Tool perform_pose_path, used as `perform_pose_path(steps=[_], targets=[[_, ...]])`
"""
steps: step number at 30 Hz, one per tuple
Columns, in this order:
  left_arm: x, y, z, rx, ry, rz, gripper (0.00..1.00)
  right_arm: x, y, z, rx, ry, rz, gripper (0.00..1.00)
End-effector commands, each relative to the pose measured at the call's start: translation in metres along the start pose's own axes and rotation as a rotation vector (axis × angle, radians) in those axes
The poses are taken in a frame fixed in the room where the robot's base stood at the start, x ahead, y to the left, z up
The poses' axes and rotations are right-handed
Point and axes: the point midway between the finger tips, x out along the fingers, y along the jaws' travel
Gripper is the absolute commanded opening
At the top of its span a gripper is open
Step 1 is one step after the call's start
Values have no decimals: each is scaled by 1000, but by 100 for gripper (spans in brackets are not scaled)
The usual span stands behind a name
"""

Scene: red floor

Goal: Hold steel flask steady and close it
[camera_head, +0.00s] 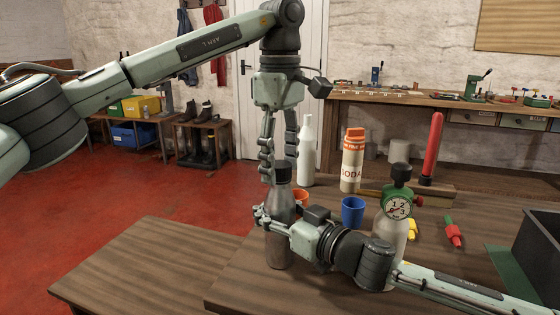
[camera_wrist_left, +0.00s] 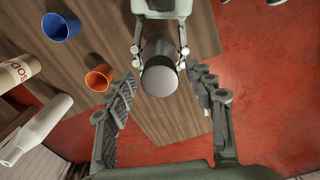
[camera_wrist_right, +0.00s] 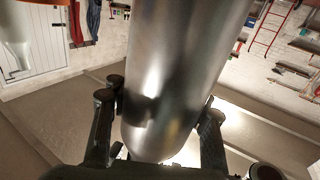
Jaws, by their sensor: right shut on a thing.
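The steel flask (camera_head: 279,247) stands upright near the front left edge of the workbench, with a dark cap (camera_head: 283,173) on its top. I cannot tell how tightly the cap sits. My right gripper (camera_head: 268,217) is shut around the flask's body from the right; the shiny body (camera_wrist_right: 180,70) fills the middle of the right wrist view between the fingers. My left gripper (camera_head: 277,160) points down above the flask, open, its fingertips near cap height. In the left wrist view the cap (camera_wrist_left: 160,78) lies between the spread fingers, apparently touching neither.
Behind the flask stand a white bottle (camera_head: 306,152), a soda bottle (camera_head: 352,165), an orange cup (camera_head: 301,198) and a blue cup (camera_head: 353,211). A lower wooden table (camera_head: 140,270) is at left.

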Motion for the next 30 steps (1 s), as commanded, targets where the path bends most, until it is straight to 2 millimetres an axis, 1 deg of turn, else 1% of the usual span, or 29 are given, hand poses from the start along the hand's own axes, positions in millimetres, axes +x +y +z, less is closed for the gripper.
perform_pose_path(steps=[8, 11, 14, 24, 27, 30], targets=[[0, 0, 0, -1, 0, 1, 58, 0, 0, 0, 0, -1, 0, 0], [-6, 0, 0, -2, 1, 2, 58, 0, 0, 0, -1, -1, 0, 0], [-19, 1, 0, -3, 1, 3, 58, 0, 0, 0, -1, -1, 0, 0], [-90, 0, 0, -3, 1, 3, 58, 0, 0, 0, -1, -1, 1, 0], [-106, 0, 0, -3, 5, 1, 58, 0, 0, 0, -1, -1, 0, 0], [-115, 0, 0, -2, 3, 1, 58, 0, 0, 0, -1, -1, 1, 0]])
